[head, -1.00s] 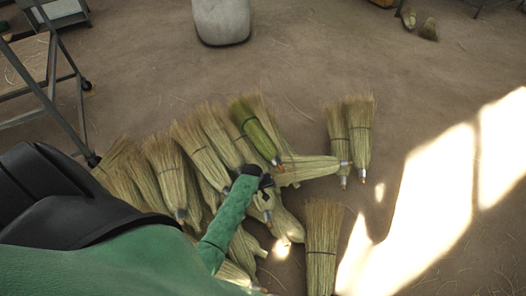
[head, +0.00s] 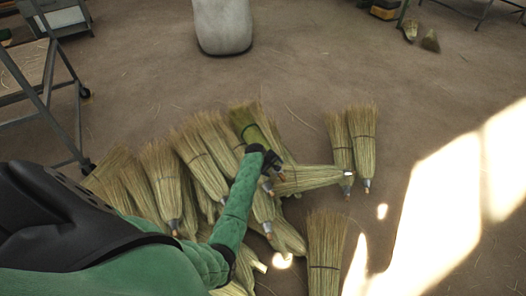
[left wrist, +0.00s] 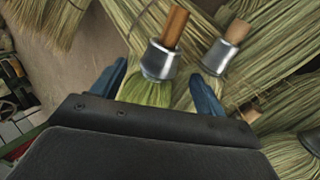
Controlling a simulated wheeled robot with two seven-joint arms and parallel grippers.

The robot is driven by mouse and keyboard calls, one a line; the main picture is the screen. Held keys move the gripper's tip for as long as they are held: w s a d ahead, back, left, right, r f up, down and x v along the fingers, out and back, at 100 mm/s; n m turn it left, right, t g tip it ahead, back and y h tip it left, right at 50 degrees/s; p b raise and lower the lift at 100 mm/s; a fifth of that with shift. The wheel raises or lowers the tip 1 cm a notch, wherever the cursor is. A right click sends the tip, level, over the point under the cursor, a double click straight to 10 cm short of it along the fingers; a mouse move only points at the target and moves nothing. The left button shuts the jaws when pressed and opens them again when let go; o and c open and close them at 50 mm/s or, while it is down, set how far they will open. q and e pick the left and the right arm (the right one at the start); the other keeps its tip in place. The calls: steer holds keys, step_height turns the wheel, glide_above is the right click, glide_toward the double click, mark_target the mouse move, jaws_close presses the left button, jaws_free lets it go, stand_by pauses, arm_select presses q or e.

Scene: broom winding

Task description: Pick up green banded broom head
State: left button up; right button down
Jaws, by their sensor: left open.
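The green banded broom head (head: 245,121) is greener than the others and lies on the pile, its ferrule end toward the lower right. My left gripper (head: 271,164) is over that end and partly hides it. In the left wrist view its green bristles (left wrist: 146,92), metal ferrule and wooden stub stand between the two blue fingers of my open left gripper (left wrist: 159,72). A gap shows beside the fingers, and I cannot tell whether either one touches it. My right gripper is in neither view.
Several straw-coloured broom heads (head: 200,160) lie close around it. A second ferrule (left wrist: 221,57) sits near the right finger. Two broom heads (head: 361,143) lie apart at right. A metal-framed stand (head: 62,110) is at left, a pale container (head: 223,27) behind.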

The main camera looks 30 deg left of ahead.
arm_select(q)
steer(key=shift+x, duration=1.65)
steer(key=shift+w, duration=0.1)
steer(key=c, duration=1.2)
steer(key=shift+r, duration=0.1)
steer(key=shift+c, duration=0.2)
